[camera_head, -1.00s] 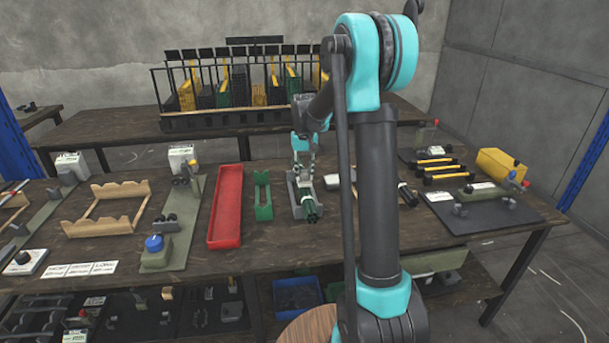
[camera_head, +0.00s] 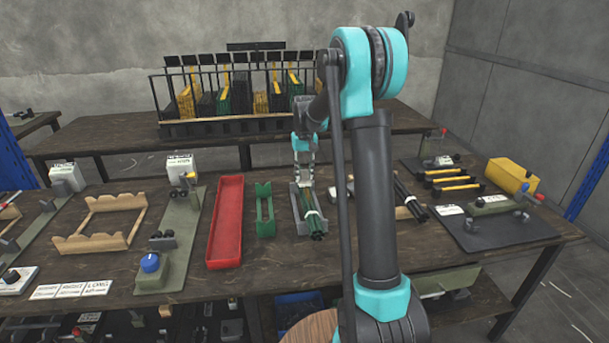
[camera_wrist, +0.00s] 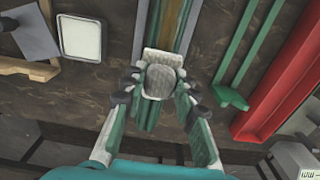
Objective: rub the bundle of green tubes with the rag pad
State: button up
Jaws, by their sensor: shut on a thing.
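The bundle of green tubes (camera_head: 317,233) lies lengthwise in a grey cradle (camera_head: 296,213) on the table, its dark tube ends toward me and a pale band around it. In the wrist view the green tubes (camera_wrist: 146,116) show below the pad. My gripper (camera_head: 305,184) is over the far part of the cradle, pointing down. In the wrist view my gripper (camera_wrist: 160,88) is shut on the pale rag pad (camera_wrist: 160,79), one finger on each side. The pad is over the tubes; whether it touches them is hard to tell.
A green holder (camera_head: 265,222) and a long red tray (camera_head: 226,246) stand left of the cradle. Dark rods (camera_head: 409,198) lie to the right, behind my arm. A wooden rack (camera_head: 79,242) and a press (camera_head: 170,232) are farther left.

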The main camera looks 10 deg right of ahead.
aim_at(304, 170)
jog(key=shift+w, duration=0.25)
notch_tip(304, 170, up, 3)
jog(key=shift+s+f, duration=0.15)
jog(key=shift+f, duration=0.05)
jog(key=shift+r, duration=2.6)
